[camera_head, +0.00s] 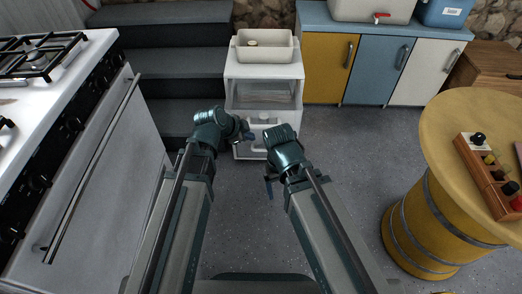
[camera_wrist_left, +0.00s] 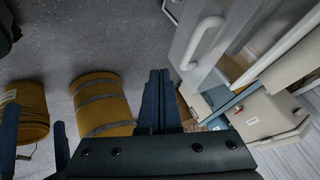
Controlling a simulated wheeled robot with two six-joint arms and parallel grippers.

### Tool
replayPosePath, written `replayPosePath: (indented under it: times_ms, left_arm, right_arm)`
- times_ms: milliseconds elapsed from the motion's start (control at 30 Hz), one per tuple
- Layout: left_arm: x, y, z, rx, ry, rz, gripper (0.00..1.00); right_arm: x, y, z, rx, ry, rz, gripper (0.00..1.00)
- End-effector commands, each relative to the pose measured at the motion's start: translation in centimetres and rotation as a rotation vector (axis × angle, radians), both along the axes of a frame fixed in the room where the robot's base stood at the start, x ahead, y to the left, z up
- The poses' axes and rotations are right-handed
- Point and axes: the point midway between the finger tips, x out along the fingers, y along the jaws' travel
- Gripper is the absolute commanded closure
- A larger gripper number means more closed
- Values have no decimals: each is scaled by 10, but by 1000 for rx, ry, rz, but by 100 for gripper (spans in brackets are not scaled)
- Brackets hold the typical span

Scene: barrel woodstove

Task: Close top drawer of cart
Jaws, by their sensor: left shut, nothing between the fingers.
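The white cart (camera_head: 236,72) stands ahead in the middle of the head view. Below its top is a hollow with something pale inside (camera_head: 262,95), and the top drawer front with its handle (camera_head: 265,117) seems to stand out from the body. In the left wrist view a white front with a curved handle (camera_wrist_left: 205,40) is at upper right, apart from the fingers. My left gripper (camera_head: 248,130) is shut and empty, just in front of the drawer front at its left side. My right gripper (camera_head: 268,187) is lower, nearer me; its fingers are too small to judge.
A cream tub (camera_head: 263,55) sits on the cart top. A white stove (camera_head: 85,150) stands at left, with dark steps (camera_head: 165,65) behind. Yellow, blue and white cabinets (camera_head: 375,68) are at back right. A yellow barrel table (camera_head: 425,220) is at right. Grey floor (camera_head: 345,150) is free between.

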Motion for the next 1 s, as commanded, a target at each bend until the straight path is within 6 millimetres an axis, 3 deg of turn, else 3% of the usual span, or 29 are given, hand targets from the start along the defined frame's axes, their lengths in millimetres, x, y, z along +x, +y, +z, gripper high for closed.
replayPosePath:
  times_ms: [67,367,567,1000]
  left_arm:
    - [6,2,-10,4,-32,-20,100]
    - [10,3,-9,9,-61,-39,100]
    - [15,-1,-18,9,-60,-39,100]
    - [49,-27,-72,9,-60,-39,100]
  right_arm:
    - [0,0,-13,0,0,0,11]
    - [0,0,-15,-1,0,0,11]
    - [0,0,-24,-2,-1,0,11]
    - [1,-1,-78,-6,-3,5,11]
